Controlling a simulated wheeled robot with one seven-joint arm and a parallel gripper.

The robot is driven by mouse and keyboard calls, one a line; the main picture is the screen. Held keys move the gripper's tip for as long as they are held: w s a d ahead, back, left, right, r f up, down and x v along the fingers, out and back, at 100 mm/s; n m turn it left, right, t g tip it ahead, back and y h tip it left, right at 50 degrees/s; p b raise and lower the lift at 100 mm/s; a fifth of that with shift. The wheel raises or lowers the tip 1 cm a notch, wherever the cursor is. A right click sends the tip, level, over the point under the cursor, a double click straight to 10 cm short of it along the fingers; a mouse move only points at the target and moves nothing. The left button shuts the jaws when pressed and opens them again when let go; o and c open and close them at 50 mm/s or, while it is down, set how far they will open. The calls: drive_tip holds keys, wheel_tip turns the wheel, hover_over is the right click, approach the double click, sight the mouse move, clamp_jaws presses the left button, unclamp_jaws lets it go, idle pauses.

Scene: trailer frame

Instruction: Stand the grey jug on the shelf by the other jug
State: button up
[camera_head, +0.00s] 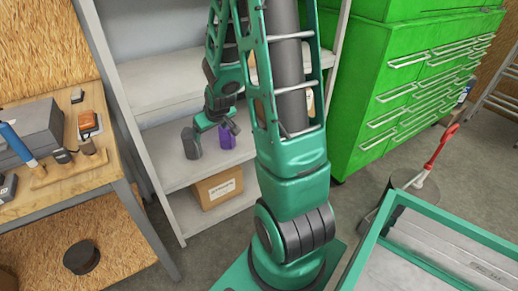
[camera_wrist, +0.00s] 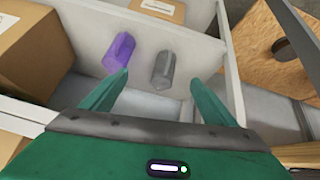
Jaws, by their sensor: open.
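The grey jug (camera_head: 191,143) stands upright on the middle shelf (camera_head: 178,176), to the left of the purple jug (camera_head: 227,138) with a small gap between them. In the wrist view the grey jug (camera_wrist: 163,70) shows ahead, between the lines of my two green fingers, and the purple jug (camera_wrist: 118,52) is to its left. My gripper (camera_head: 217,124) is in the shelf opening near both jugs. In the wrist view my gripper (camera_wrist: 158,80) is open with nothing held. I cannot tell how far its fingertips are from the grey jug.
A cardboard box (camera_head: 217,187) sits on the level below. The shelf's upright (camera_head: 128,125) and upper board (camera_head: 165,82) bound the opening. A workbench (camera_head: 75,165) is at left, a green tool cabinet (camera_head: 385,85) at right. More boxes (camera_wrist: 50,45) show in the wrist view.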

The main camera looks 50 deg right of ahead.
drive_tip(key=s+a+r+m+g+y, duration=0.1)
drive_tip(key=s+r, duration=0.3)
drive_tip(key=s, duration=0.5)
drive_tip(key=s+a+r+m+g+y, duration=0.1)
drive_tip(key=s+a+r+g, duration=0.2)
drive_tip(key=s, duration=0.7)
drive_tip(key=s+a+r+m+g, duration=0.2)
drive_tip(key=s+a+r, duration=0.2)
drive_tip(key=s, duration=0.6)
wheel_tip(320, 180, up, 2)
drive_tip(key=shift+s+r+y, duration=0.1)
drive_tip(key=shift+s+y, duration=0.1)
drive_tip(key=shift+y, duration=0.2)
drive_tip(key=shift+a, duration=0.1)
